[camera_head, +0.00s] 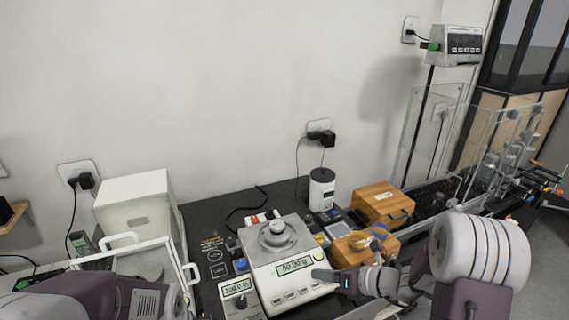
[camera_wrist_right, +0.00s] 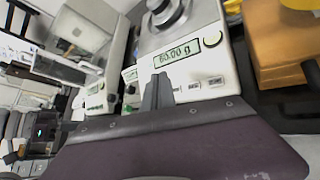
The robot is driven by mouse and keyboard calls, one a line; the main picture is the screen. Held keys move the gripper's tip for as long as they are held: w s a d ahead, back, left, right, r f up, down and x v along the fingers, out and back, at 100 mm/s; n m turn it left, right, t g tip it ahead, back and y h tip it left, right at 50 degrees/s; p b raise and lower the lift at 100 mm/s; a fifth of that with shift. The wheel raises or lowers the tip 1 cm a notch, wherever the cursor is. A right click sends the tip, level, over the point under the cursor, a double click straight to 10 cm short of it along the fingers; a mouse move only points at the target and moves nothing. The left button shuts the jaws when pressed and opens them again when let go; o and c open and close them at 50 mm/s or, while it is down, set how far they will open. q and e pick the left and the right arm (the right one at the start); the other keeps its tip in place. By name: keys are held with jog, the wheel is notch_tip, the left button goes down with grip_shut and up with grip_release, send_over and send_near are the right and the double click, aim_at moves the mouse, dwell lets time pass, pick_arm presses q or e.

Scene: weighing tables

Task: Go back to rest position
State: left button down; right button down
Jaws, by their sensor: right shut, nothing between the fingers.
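My right gripper (camera_head: 322,274) is shut and empty at the right front corner of the white balance (camera_head: 285,291). In the right wrist view its fingers (camera_wrist_right: 159,88) are together, pointing towards the balance front, with nothing between them. Part of my left arm (camera_head: 95,296) shows at the lower left. Its fingertips cannot be made out.
Two wooden boxes (camera_head: 382,203) and a white canister (camera_head: 321,189) stand right and behind. A clear-panelled rig (camera_head: 497,146) is farther right. Free room is above the table.

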jog(key=s+a+r+n+g+p, duration=0.1)
jog(key=s+a+r+n+g, duration=0.2)
jog(key=s+a+n+g, duration=0.5)
jog(key=s+d+f+n+h, duration=0.4)
jog(key=s+d+n+h, duration=0.3)
jog(key=s+n, duration=0.65)
jog(key=w+d+n+t+h, duration=0.1)
jog(key=w+d+n, duration=0.3)
jog(key=n, duration=0.6)
jog(key=shift+w+d+f+n+h+p, duration=0.35)
jog(key=shift+d+h, duration=0.25)
jog(key=shift+d, duration=0.25)
